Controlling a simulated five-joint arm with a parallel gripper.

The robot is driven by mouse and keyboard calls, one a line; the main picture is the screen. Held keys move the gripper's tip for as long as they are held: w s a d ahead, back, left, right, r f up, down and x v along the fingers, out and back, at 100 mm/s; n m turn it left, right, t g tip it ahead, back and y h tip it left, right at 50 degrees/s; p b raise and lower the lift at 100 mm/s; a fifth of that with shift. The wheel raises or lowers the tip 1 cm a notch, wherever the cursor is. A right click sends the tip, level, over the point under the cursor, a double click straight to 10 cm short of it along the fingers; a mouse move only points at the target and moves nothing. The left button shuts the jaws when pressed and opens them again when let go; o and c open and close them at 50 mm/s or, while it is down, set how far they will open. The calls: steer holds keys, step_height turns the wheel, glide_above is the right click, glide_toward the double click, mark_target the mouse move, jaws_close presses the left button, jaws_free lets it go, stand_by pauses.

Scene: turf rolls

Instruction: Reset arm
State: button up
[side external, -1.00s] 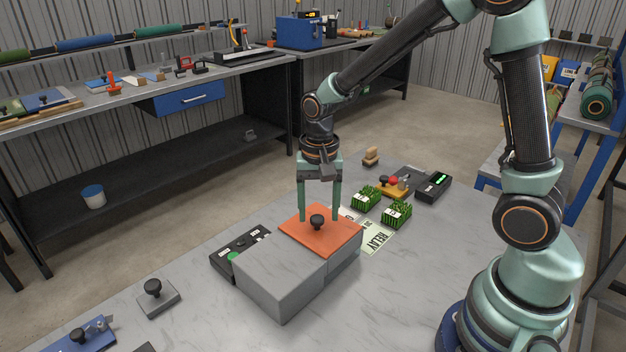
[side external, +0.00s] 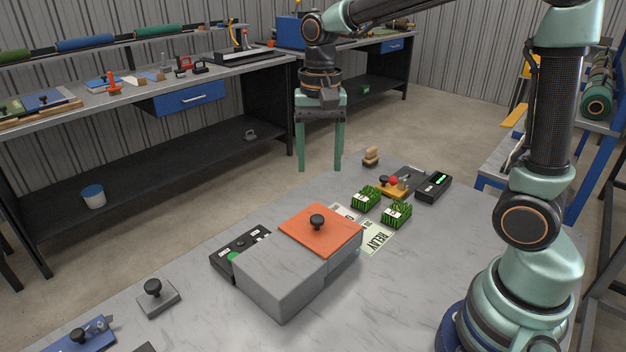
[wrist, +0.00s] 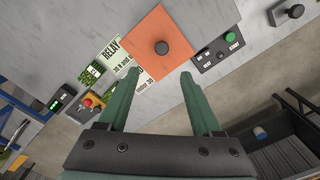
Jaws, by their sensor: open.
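My gripper (side external: 320,168) is open and empty, raised well above the table in the side view. Its two green fingers point down, and they also show in the wrist view (wrist: 160,73). Below it, an orange lid (side external: 312,236) with a black knob (side external: 317,221) lies on a grey box (side external: 283,274). In the wrist view the orange lid (wrist: 150,60) shows just beyond the fingertips, apart from them. What is inside the box is hidden.
Two green turf pieces (side external: 397,213) (side external: 366,197) sit beside a RELAY card (side external: 374,240). A control box with a green button (side external: 238,246) touches the grey box's left side. A yellow device (side external: 392,189) and a dark meter (side external: 433,187) stand farther back. A grey knobbed block (side external: 157,298) lies at front left.

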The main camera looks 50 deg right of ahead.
steer(key=shift+r, duration=0.1)
steer(key=s+d+r+n+t, duration=0.1)
steer(key=s+r+n+t, duration=0.1)
steer(key=s+n+t, duration=0.3)
steer(key=s+n, duration=0.3)
steer(key=n, duration=0.1)
steer(key=shift+s+d+r+t, duration=0.25)
steer(key=shift+r+t, duration=0.05)
